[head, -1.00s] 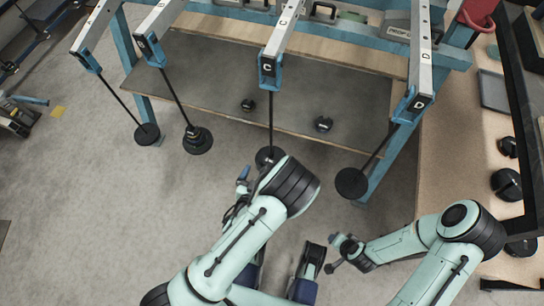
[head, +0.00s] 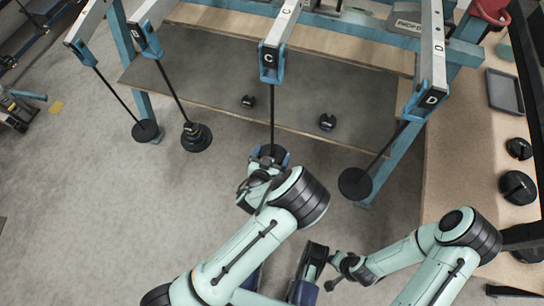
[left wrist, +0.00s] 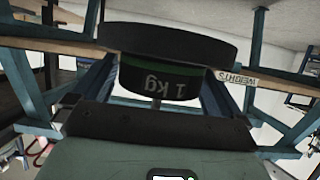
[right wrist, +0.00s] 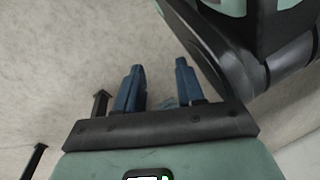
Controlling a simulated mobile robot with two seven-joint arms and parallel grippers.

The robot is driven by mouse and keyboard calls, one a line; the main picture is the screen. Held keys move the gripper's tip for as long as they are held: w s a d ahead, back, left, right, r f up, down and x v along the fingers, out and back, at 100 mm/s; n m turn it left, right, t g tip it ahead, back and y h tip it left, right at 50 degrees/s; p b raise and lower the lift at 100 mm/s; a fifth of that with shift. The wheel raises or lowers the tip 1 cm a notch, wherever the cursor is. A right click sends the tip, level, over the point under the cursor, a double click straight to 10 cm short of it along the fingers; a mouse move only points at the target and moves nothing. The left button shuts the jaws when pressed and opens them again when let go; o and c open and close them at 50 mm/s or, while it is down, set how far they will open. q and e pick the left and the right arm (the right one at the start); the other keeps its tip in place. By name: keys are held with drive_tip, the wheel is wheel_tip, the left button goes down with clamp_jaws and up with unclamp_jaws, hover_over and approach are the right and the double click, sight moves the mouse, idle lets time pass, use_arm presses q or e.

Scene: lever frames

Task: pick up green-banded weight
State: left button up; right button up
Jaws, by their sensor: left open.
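In the head view my left gripper (head: 268,160) is at the foot of hanger C's rod (head: 271,115), and my wrist hides most of the weight there. My right gripper (right wrist: 158,85) is open and empty above the floor.
Hangers A and B end in black discs at left (head: 146,131) and (head: 196,137); hanger D's disc (head: 355,183) is at right. Two dark weights lie on the shelf (head: 210,70). The wooden bench (head: 450,150) at right holds more weights and a grey tray (head: 504,91).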

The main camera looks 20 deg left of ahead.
sight(272, 151)
use_arm(q)
drive_tip(key=c, duration=1.2)
drive_tip(key=shift+r, duration=0.1)
drive_tip(key=shift+c, duration=0.9)
drive_tip(key=shift+r, duration=0.1)
use_arm(e)
drive_tip(key=shift+r, duration=0.1)
